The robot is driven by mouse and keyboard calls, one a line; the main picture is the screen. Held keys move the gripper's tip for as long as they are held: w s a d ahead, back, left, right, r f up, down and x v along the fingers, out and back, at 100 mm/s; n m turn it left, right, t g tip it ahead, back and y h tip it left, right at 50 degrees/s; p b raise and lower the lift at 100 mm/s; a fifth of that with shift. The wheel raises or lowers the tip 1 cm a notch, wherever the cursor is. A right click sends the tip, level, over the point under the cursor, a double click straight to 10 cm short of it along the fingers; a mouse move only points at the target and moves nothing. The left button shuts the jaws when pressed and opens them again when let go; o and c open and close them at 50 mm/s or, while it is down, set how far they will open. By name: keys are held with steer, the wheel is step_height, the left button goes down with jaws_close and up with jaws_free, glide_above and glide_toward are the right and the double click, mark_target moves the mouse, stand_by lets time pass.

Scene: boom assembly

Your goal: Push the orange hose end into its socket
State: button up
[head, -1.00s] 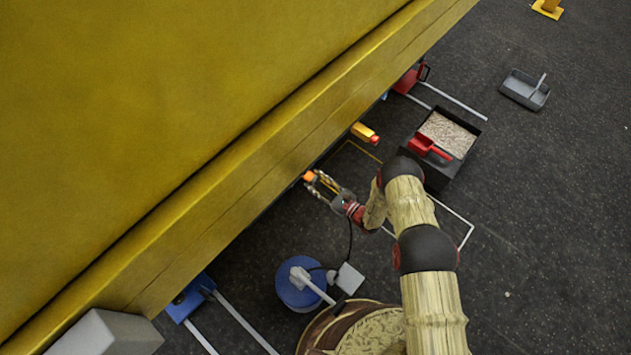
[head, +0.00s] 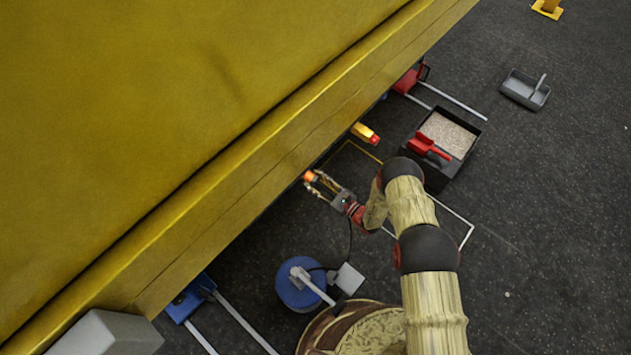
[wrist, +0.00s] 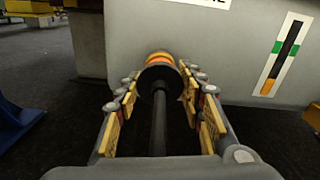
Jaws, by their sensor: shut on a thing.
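The orange hose end (head: 309,176) is at the lower edge of the big yellow boom. In the wrist view the hose end (wrist: 158,58) shows as orange and dark rings against a grey panel (wrist: 225,50). The black hose (wrist: 159,120) runs back from it between the fingers. My gripper (head: 319,184) is shut on the hose end, with its yellow-padded fingers on both sides in the wrist view (wrist: 160,85). The socket is hidden behind the hose end, so I cannot tell how deep it sits.
The yellow boom (head: 220,90) overhangs my gripper. A black bin of granules with a red scoop (head: 428,147) stands right of it. A yellow, red-tipped item (head: 365,132) lies near the boom edge. A blue round base (head: 300,288) stands below. Floor at right is mostly clear.

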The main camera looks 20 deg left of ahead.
steer(key=shift+w+a, duration=0.15)
steer(key=shift+a, duration=0.4)
stand_by(0.6)
steer(key=o, duration=1.1)
steer(key=shift+o, duration=0.2)
steer(key=v, duration=1.2)
